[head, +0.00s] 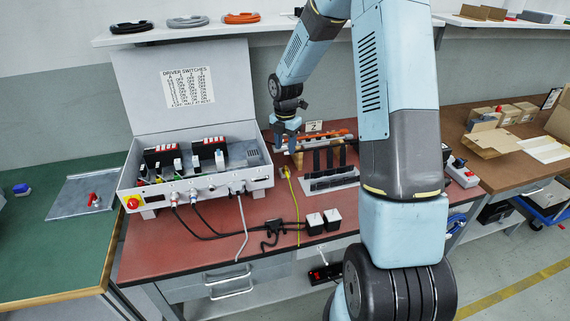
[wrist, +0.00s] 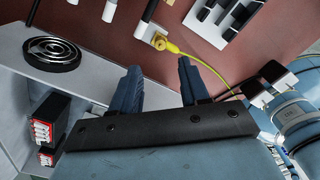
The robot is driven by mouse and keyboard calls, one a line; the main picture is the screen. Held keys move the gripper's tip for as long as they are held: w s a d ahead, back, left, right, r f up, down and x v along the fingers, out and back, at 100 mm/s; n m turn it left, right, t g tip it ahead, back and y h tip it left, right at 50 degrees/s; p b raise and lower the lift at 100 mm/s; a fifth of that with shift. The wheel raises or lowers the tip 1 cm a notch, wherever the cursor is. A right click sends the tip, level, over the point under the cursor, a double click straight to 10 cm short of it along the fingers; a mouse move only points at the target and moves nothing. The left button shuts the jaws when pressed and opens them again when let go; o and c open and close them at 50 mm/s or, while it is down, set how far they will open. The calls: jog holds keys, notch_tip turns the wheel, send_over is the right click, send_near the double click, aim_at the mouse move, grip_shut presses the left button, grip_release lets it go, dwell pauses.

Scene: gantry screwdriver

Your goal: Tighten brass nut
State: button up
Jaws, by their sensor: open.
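My gripper (head: 288,140) hangs over the red bench top, just right of the grey control box. In the wrist view its two blue fingers (wrist: 158,75) stand apart with nothing between them. A yellow-green wire (head: 294,205) runs up the bench to a point below my gripper. In the wrist view the yellow end of this wire (wrist: 161,42) meets a small pale block, a little beyond the fingertips. The brass nut is too small to make out for certain in either view.
The control box (head: 200,187) with its raised lid stands left of my gripper. A rack of black strips (head: 330,180) lies close on the right. A shelf (head: 180,33) runs above.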

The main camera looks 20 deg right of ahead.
aim_at(285, 166)
notch_tip(285, 166, down, 8)
jog(key=shift+f, duration=0.2)
dwell(0.3)
grip_shut()
dwell(0.3)
